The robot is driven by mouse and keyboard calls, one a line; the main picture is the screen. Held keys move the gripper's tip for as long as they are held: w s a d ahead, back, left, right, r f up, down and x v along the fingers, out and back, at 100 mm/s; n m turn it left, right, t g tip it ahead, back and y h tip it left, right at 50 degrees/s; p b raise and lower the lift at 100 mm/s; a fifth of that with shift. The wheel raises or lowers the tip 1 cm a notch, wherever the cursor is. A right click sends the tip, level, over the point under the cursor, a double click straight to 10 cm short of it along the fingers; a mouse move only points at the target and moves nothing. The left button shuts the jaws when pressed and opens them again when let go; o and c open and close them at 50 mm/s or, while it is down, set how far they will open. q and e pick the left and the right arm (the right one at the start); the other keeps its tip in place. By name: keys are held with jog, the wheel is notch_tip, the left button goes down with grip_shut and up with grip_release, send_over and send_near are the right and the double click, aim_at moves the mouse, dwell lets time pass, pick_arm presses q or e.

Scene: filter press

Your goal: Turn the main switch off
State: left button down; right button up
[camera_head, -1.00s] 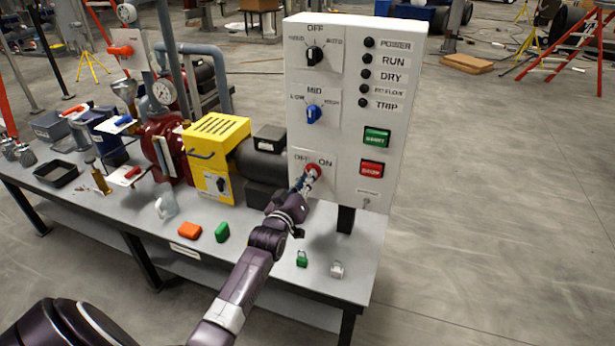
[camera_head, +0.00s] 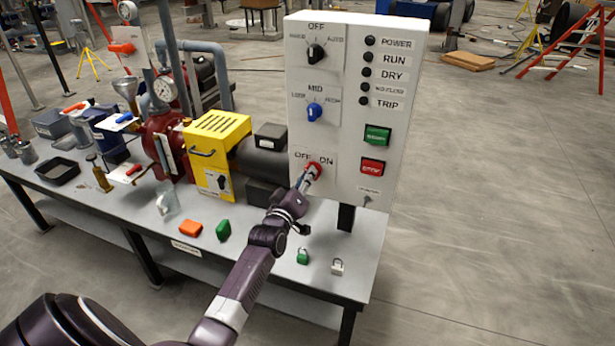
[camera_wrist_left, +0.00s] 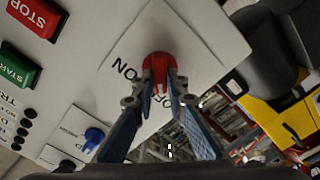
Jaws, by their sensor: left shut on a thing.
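The main switch is a red rotary knob (camera_head: 313,170) low on the white control panel (camera_head: 385,215), below the labels OFF and ON. My left gripper (camera_head: 308,180) reaches it from the front and covers part of it. In the left wrist view the red knob (camera_wrist_left: 159,65) sits between the two fingertips of my left gripper (camera_wrist_left: 160,80), which are shut on it. The ON label shows beside the knob there, and the OFF label is partly hidden by the fingers. My right gripper is not in view.
Above the knob are a blue selector (camera_head: 314,111) and a black selector (camera_head: 316,53). Green (camera_head: 377,136) and red (camera_head: 372,166) buttons are at the right. A yellow-guarded pump (camera_head: 216,140) stands left. Small green (camera_head: 303,257) and white (camera_head: 337,266) padlocks are on the table (camera_head: 210,255).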

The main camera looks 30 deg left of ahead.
pick_arm(q)
jog(key=c, duration=1.9)
grip_release()
jog(key=shift+c, duration=0.2)
jog(key=v, duration=1.2)
jog(key=s+d+f+m+g+h, duration=0.1)
jog(key=s+d+f+m+g, duration=0.2)
jog(key=f, duration=0.9)
jog(key=s+d+f+m+g+h, duration=0.15)
jog(key=s+d+f, duration=0.3)
jog(key=f, duration=0.65)
jog(key=s+d+f+m+g+h, duration=0.1)
jog(key=s+d+f+m+g, duration=0.2)
jog(key=f, duration=0.9)
jog(key=s+d+f+m+g, duration=0.2)
jog(key=s+d+f+g, duration=0.1)
jog(key=s+f, duration=0.6)
jog(key=s+d+f+m+g, duration=0.1)
jog(key=s+d+f+g, duration=0.15)
jog(key=s+f, duration=0.65)
jog(key=s+f+m+g, duration=0.1)
jog(key=s+f+m, duration=0.1)
jog(key=s, duration=0.8)
jog(key=s+d+f+m+g, duration=0.1)
jog(key=s+g, duration=0.1)
jog(key=s, duration=0.8)
jog(key=shift+d+f+m+g, duration=0.2)
jog(key=shift+f+m+g, duration=0.1)
jog(key=shift+f+m, duration=0.05)
